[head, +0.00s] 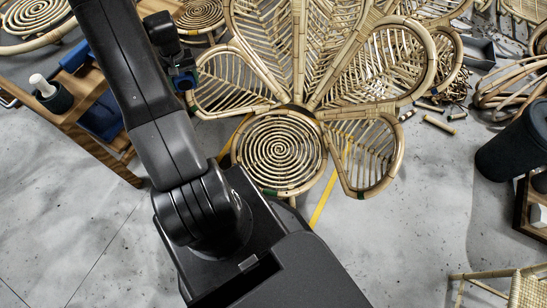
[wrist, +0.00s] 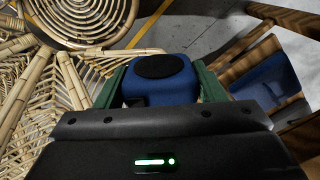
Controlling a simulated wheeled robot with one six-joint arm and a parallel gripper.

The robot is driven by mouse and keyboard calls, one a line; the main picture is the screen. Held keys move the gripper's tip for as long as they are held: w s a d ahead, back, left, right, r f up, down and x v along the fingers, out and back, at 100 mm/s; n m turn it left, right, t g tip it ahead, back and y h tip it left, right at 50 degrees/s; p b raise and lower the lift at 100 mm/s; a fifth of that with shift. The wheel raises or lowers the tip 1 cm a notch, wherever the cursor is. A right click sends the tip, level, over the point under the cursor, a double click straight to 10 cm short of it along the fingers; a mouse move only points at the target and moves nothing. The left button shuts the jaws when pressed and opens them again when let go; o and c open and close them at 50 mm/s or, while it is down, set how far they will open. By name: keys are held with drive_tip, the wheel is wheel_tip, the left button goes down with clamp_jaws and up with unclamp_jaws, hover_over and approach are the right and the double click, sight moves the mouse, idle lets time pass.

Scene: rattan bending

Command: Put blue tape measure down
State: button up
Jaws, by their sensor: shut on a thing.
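The blue tape measure (wrist: 165,88), with a round black patch on top, is between the green fingers of my gripper (wrist: 162,84) in the wrist view. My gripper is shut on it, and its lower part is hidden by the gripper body. In the head view my gripper (head: 184,82) hangs from my black arm, left of the fan-shaped rattan chair (head: 300,60) and right of the wooden bench. The tape measure is hard to make out there. It is held in the air, but I cannot tell how high.
The wooden bench (head: 108,137) at the left holds blue bins (head: 100,117) and a dark bottle with a white top (head: 50,95). The chair's spiral seat (head: 280,150) is bare. Grey floor is free at front right.

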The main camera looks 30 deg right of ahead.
drive_tip(key=s+d+f+m+b, duration=0.2)
drive_tip(key=s+d+f+b, duration=0.2)
drive_tip(key=f, duration=0.9)
drive_tip(key=s+d+f+m+b, duration=0.1)
drive_tip(key=s+d+f+b, duration=0.3)
drive_tip(key=d+f+b, duration=0.4)
drive_tip(key=s+d+f+m+b, duration=0.2)
drive_tip(key=s+d+f+b, duration=0.2)
drive_tip(key=f, duration=1.5)
drive_tip(key=shift+s+d+f+m+b, duration=0.15)
drive_tip(key=shift+d+b, duration=0.6)
drive_tip(key=shift+d, duration=0.7)
drive_tip(key=shift+s+d+f+m+b, duration=0.15)
drive_tip(key=shift+d+b, duration=0.55)
drive_tip(key=shift+d, duration=0.7)
drive_tip(key=shift+w+f+b, duration=0.1)
drive_tip(key=shift+f+b, duration=0.5)
drive_tip(key=shift+f, duration=1.4)
drive_tip(key=shift+f, duration=0.1)
drive_tip(key=shift+f, duration=0.15)
drive_tip(key=o, duration=1.1)
drive_tip(key=shift+o, duration=0.2)
